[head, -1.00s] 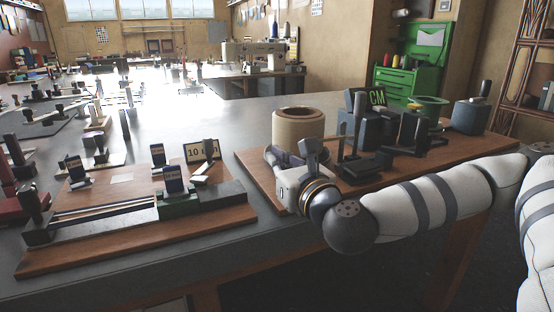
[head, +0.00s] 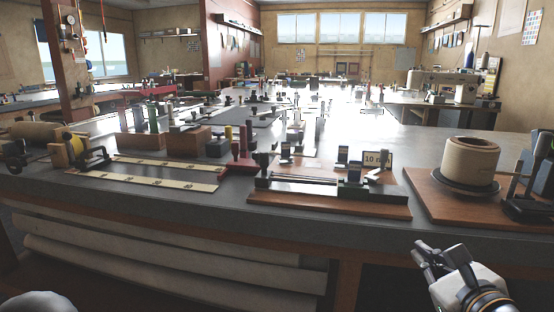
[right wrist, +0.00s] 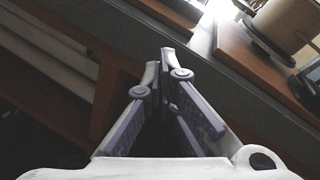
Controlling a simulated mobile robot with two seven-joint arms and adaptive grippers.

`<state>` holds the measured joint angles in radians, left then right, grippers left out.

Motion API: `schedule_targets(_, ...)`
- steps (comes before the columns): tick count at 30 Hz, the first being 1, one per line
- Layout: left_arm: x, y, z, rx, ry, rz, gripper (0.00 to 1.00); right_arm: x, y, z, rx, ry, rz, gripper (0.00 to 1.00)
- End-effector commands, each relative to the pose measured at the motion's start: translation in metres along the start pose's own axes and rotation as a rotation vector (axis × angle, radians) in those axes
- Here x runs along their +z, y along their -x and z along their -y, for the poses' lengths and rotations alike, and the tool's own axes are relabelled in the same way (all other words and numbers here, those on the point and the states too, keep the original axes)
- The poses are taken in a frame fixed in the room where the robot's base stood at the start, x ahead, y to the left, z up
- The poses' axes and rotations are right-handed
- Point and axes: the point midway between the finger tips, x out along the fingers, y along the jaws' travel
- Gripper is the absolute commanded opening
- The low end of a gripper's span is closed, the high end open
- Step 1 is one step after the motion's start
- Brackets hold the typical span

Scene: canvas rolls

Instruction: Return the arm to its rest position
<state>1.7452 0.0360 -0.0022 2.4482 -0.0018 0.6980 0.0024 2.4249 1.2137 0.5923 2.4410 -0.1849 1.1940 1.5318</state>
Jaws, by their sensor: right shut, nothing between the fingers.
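My right gripper (head: 428,256) is in front of the table's front edge at the lower right of the head view, below the tabletop and apart from everything. In the right wrist view its fingers (right wrist: 168,60) come together at the tips, with nothing between them. My left gripper is not in view; a rounded pale part at the lower left corner of the head view is too cropped to tell.
The grey worktable (head: 200,215) spans the view. On it are a wooden board with a rail fixture (head: 320,187), a board with a tan roll (head: 469,163), and yellow measuring strips (head: 150,178). Canvas rolls (head: 170,262) lie on a shelf below. Space before the table looks clear.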

Motion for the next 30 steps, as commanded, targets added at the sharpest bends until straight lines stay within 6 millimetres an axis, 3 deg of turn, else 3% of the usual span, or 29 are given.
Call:
schedule_targets(1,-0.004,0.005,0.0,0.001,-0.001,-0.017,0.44,-0.014,0.004,-0.03,0.091,0.133,-0.041,0.0)
schedule_targets(5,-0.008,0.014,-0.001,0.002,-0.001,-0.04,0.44,-0.075,0.035,-0.114,0.394,0.552,-0.132,0.0)
schedule_targets(8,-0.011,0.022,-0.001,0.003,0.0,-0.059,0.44,-0.135,0.085,-0.17,0.692,0.921,-0.153,0.0)
schedule_targets(9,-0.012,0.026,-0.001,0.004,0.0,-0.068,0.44,-0.16,0.111,-0.186,0.825,1.071,-0.142,0.0)
schedule_targets(12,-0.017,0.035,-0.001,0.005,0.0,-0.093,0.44,-0.218,0.184,-0.211,1.178,1.433,-0.059,0.0)
schedule_targets(15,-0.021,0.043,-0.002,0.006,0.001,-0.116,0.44,-0.263,0.255,-0.21,1.514,1.723,0.096,0.0)
schedule_targets(19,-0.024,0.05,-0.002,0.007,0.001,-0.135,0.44,-0.295,0.316,-0.193,1.83,1.948,0.318,0.0)
schedule_targets(23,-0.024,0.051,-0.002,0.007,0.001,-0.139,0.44,-0.306,0.338,-0.184,1.958,2.021,0.436,0.0)
schedule_targets(30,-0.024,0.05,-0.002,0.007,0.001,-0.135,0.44,-0.307,0.339,-0.184,1.965,2.022,0.444,0.0)
